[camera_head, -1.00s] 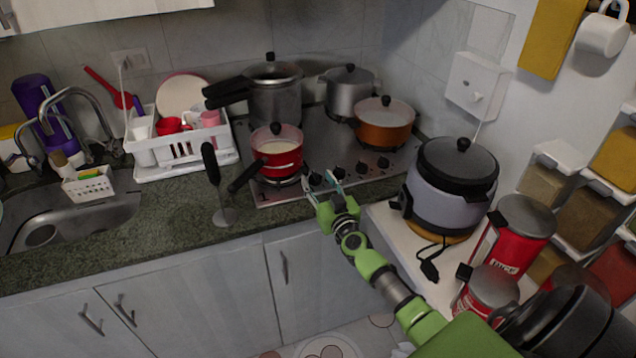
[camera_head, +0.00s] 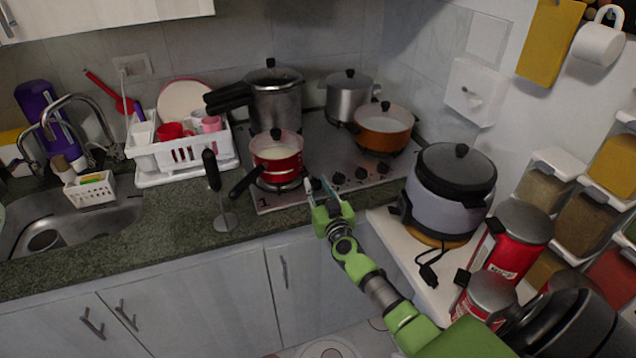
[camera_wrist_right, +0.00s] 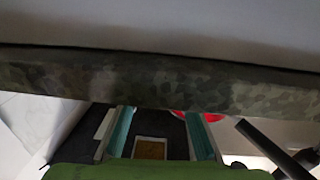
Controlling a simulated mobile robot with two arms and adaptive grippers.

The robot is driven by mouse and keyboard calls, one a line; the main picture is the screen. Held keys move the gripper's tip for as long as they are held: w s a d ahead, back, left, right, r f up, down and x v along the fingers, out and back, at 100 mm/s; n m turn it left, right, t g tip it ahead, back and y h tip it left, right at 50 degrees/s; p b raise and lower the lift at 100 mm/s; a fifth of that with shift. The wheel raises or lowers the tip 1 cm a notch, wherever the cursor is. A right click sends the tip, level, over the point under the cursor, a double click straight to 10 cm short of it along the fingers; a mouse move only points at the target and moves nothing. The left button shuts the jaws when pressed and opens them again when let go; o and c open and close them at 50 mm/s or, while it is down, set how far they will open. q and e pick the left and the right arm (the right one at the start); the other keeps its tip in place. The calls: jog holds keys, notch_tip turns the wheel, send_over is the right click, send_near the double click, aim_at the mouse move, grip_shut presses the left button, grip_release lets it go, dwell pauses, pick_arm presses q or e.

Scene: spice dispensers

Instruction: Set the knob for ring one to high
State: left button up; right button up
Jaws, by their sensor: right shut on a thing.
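The steel cooktop (camera_head: 290,200) has a row of black knobs along its front right part. My right gripper (camera_head: 318,185) reaches the leftmost knob (camera_head: 316,183) from the front. Its two fingers are shut on that knob, one on either side, and partly hide it. The knob's pointer setting is too small to read. A mark like a "1" shows at the cooktop's front left corner. In the right wrist view the fingers (camera_wrist_right: 158,130) stand apart, with the speckled counter edge (camera_wrist_right: 250,90) across the picture; the knob is not clear there. My left gripper is not in view.
A red saucepan (camera_head: 277,160) stands on the front left burner, its black handle (camera_head: 245,183) pointing left. An orange pot (camera_head: 384,130) and two steel pots are behind. A rice cooker (camera_head: 447,195) stands right of the arm. A hand blender (camera_head: 213,175) stands at left.

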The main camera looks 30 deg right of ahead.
jog(key=m+h+p, duration=0.1)
jog(key=m+g+h+p, duration=0.1)
jog(key=h+p, duration=0.1)
jog(key=shift+w+a+r, duration=0.15)
jog(key=shift+a+r, duration=0.05)
jog(key=shift+a, duration=0.2)
jog(key=shift+w+a+f+m+g+h, duration=0.1)
jog(key=shift+m+g+h, duration=0.35)
jog(key=shift+h, duration=0.15)
jog(key=shift+a+f+m+g+h, duration=0.1)
jog(key=shift+m+g+h, duration=0.3)
jog(key=shift+h, duration=0.2)
jog(key=shift+w+a+f+m+g+h+b, duration=0.1)
jog(key=shift+m+g+h+b, duration=0.15)
jog(key=shift+m+g+h, duration=0.3)
jog(key=shift+w+f+m+g+h+b, duration=0.1)
jog(key=shift+m+g+h+b, duration=0.1)
jog(key=shift+m+g+h, duration=0.35)
jog(key=shift+m+g+h+b, duration=0.65)
jog(key=shift+g+h+b, duration=0.1)
jog(key=shift+h+b, duration=0.1)
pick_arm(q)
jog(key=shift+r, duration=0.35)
pick_arm(e)
jog(key=shift+r+m+g+h, duration=0.1)
jog(key=shift+m+g+h, duration=0.2)
jog(key=shift+g, duration=0.1)
jog(key=o, duration=1.1)
